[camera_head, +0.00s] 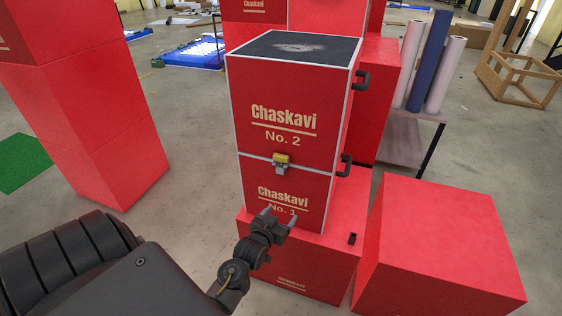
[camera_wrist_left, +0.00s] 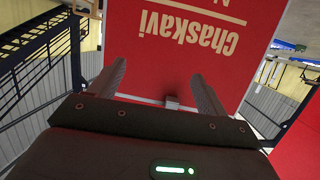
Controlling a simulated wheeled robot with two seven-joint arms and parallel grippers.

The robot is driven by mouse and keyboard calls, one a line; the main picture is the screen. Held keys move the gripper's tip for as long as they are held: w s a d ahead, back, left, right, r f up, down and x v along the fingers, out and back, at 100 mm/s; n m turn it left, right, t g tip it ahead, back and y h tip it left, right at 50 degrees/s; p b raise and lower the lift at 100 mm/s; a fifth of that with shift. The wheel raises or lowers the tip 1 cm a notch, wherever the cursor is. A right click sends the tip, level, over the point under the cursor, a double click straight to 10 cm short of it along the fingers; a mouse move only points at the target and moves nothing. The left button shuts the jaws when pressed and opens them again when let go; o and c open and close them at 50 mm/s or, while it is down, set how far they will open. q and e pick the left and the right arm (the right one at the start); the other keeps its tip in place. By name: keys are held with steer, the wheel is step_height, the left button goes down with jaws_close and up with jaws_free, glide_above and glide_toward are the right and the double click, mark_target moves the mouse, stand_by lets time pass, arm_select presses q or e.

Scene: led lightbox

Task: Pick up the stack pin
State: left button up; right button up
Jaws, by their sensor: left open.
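Two red boxes with silver edges are stacked: "Chaskavi No. 2" (camera_head: 250,98) on top of "Chaskavi No. 1" (camera_head: 256,180). A small yellow and grey fitting (camera_head: 281,160) sits at their front seam. A small dark piece (camera_head: 352,239) stands on the red base box, right of the stack. I cannot tell for certain which is the stack pin. My left gripper (camera_head: 279,214) is open and empty, in front of the No. 1 box and below the seam fitting. In the left wrist view its fingers (camera_wrist_left: 158,70) are apart, with a grey fitting (camera_wrist_left: 172,102) showing between them, partly hidden by the gripper body.
A large red box (camera_head: 440,235) stands at the right and a tall red stack (camera_head: 95,115) at the left. Black handles (camera_head: 362,80) stick out from the stack's right side. A table with rolls (camera_head: 425,65) is behind right. Floor is clear between the stacks.

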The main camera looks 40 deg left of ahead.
mark_target(280, 157)
arm_select(q)
steer(key=a+r+n+t+y, duration=0.1)
steer(key=a+r+t+y, duration=0.2)
steer(key=r, duration=1.2)
steer(key=shift+h, duration=0.4)
steer(key=w+a, duration=0.1)
steer(key=w+a+p, duration=0.1)
steer(key=w, duration=0.1)
steer(key=w+a, duration=0.1)
steer(key=shift+w+f, duration=0.2)
steer(key=shift+w, duration=0.15)
steer(key=shift+w+r+p, duration=0.1)
steer(key=shift+r+p, duration=0.05)
steer(key=shift+p, duration=0.2)
steer(key=p+x, duration=0.2)
steer(key=x, duration=0.3)
steer(key=shift+c, duration=0.5)
steer(key=c, duration=1)
